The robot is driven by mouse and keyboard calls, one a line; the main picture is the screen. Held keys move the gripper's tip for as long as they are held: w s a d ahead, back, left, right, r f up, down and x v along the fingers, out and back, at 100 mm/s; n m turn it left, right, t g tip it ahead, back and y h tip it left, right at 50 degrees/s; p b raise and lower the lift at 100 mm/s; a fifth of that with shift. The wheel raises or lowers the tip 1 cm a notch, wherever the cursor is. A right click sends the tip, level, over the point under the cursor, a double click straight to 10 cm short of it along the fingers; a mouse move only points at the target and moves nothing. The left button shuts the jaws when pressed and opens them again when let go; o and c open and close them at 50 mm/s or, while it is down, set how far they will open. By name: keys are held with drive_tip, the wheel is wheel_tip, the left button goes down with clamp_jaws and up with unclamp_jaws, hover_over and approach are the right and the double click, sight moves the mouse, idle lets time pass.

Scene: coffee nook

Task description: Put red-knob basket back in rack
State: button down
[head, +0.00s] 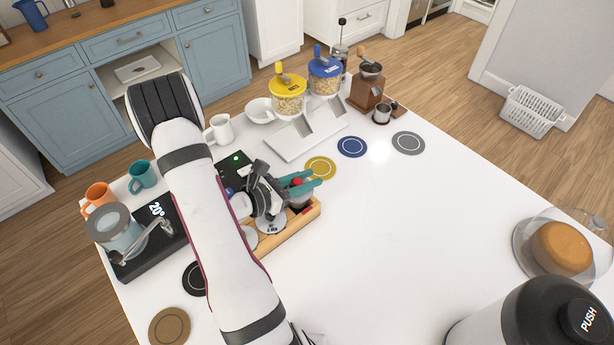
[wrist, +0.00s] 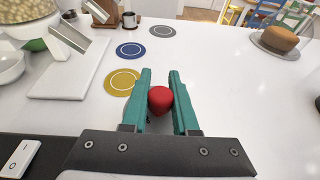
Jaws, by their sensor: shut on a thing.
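The red-knob basket shows its red knob (wrist: 160,99) between my teal fingers in the wrist view. In the head view my gripper (head: 304,182) is shut on it, over the right end of the wooden rack (head: 290,233). The basket's body is mostly hidden by the fingers and wrist. I cannot tell whether it hangs just above the rack or rests in it. A red mark (head: 307,211) shows on the rack beside it. The rack's left part is hidden behind my arm. In the wrist view my gripper (wrist: 159,80) points across the white table.
Yellow (head: 320,167), blue (head: 352,146) and grey (head: 408,143) round mats lie behind the rack. A white stand (head: 292,145) with grain dispensers and a wooden grinder (head: 367,92) stand farther back. A black scale with a kettle (head: 118,235) is at left. The table's right middle is clear.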

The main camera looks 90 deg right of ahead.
drive_tip(key=shift+f, duration=0.85)
idle(0.7)
drive_tip(key=c, duration=0.6)
unclamp_jaws()
drive_tip(key=shift+a, duration=0.1)
drive_tip(key=v, duration=1.5)
drive_tip(key=shift+w+a+r, duration=0.15)
drive_tip(key=shift+w+a, duration=0.1)
drive_tip(key=a+r+m+t+y, duration=0.3)
drive_tip(key=a+m+y, duration=0.1)
drive_tip(key=a, duration=0.6)
drive_tip(key=w+a+r+m+t+y, duration=0.1)
drive_tip(key=a+r+m+t+y, duration=0.2)
drive_tip(key=a, duration=0.8)
drive_tip(key=w+a+r+m+t+y, duration=0.1)
drive_tip(key=a+r+m+t+y, duration=0.3)
drive_tip(key=a+m, duration=0.3)
drive_tip(key=a, duration=0.4)
drive_tip(key=shift+t+y, duration=0.3)
